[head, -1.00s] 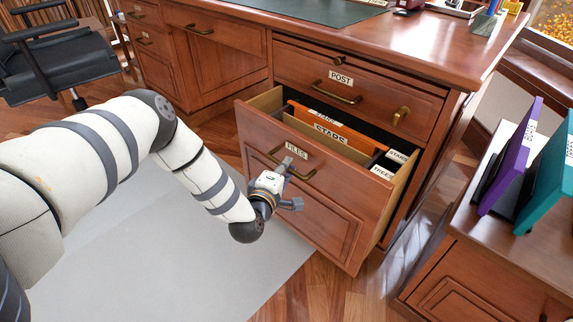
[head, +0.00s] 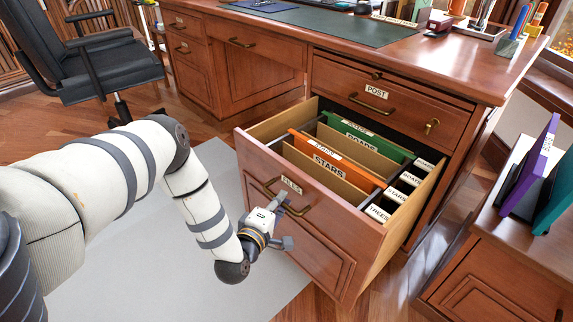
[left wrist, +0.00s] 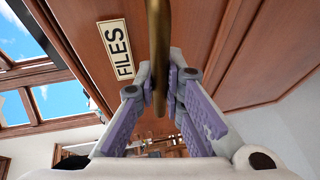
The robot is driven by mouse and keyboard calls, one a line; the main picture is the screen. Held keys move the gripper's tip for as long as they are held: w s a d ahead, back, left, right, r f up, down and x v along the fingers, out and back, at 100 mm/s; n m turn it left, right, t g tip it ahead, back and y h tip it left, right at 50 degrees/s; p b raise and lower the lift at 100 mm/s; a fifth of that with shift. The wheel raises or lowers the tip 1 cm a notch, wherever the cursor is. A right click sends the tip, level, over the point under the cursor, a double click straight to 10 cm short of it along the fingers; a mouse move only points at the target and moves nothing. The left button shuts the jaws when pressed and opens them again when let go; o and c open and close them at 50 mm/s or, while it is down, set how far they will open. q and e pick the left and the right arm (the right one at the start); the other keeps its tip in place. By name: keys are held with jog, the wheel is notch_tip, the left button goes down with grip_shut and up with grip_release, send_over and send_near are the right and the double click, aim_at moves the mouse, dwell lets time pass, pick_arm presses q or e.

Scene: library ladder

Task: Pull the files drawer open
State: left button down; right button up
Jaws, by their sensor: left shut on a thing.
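The files drawer (head: 300,238) stands well out from the desk's right pedestal, with its FILES label (head: 291,185) on the front. Its brass handle (head: 268,187) is held by my left gripper (head: 281,204), whose arm comes in from the left. In the left wrist view the two purple-padded fingers (left wrist: 160,88) are shut on the brass bar (left wrist: 157,40), with the FILES label (left wrist: 115,49) beside it. Inside the drawer are an orange STARS folder (head: 330,160), a green folder (head: 370,138) and several small labelled files on the right. My right gripper is not in view.
The shut POST drawer (head: 385,100) is directly above, with a small key (head: 432,124) in its front. A black chair (head: 85,55) stands at the back left. A low cabinet (head: 500,265) with purple and teal binders is at the right. A pale rug (head: 215,165) covers the floor in front.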

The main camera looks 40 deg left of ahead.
pick_arm(q)
jog(key=shift+s+a, duration=0.1)
jog(key=shift+s, duration=1.1)
jog(key=c, duration=1.7)
grip_release()
jog(key=shift+o, duration=0.2)
jog(key=v, duration=1.2)
